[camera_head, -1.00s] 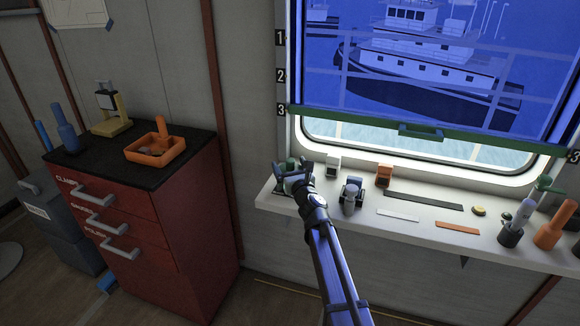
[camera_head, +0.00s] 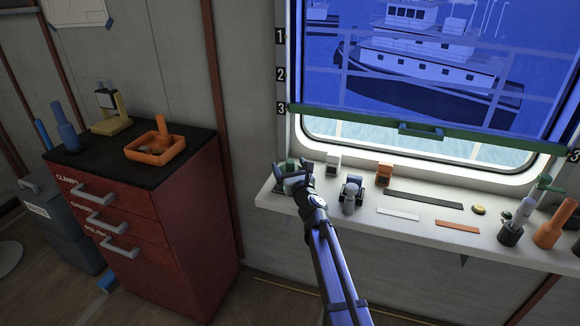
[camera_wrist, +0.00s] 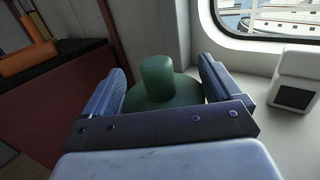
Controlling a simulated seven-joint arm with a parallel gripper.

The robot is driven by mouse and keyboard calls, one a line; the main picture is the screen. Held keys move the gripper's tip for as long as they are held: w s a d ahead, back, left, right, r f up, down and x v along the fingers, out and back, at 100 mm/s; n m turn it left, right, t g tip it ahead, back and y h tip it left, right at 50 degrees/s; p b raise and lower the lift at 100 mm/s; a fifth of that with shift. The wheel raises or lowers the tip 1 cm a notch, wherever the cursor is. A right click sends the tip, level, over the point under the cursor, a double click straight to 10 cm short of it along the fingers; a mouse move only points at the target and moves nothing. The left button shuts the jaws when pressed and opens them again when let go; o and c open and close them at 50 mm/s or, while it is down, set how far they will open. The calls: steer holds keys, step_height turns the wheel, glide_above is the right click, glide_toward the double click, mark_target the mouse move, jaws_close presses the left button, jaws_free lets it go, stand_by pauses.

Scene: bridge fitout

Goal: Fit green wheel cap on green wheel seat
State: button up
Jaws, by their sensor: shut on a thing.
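A green wheel cap (camera_wrist: 160,88), a rounded disc with an upright knob, sits between the two blue-grey fingers of my gripper (camera_wrist: 163,92) in the wrist view. My gripper is shut on it. In the head view my gripper (camera_head: 292,180) is at the left end of the white window sill, with a bit of green (camera_head: 291,165) showing just behind it. I cannot make out the green wheel seat there; the gripper and cap hide what is below. Whether the cap touches anything underneath cannot be seen.
On the sill (camera_head: 375,226), right of my gripper, stand a white block (camera_head: 333,164), a grey-blue device (camera_head: 351,192) and an orange block (camera_head: 384,174). Flat strips lie farther right. A red cabinet (camera_head: 185,230) stands left, with an orange tray (camera_head: 155,157) on top.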

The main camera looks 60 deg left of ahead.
steer(key=shift+f, duration=0.6)
steer(key=o, duration=1)
steer(key=shift+d, duration=0.1)
steer(key=s+d, duration=0.1)
steer(key=d, duration=1.2)
steer(key=shift+s+d+f, duration=0.25)
steer(key=shift+s+f, duration=0.15)
stand_by(0.4)
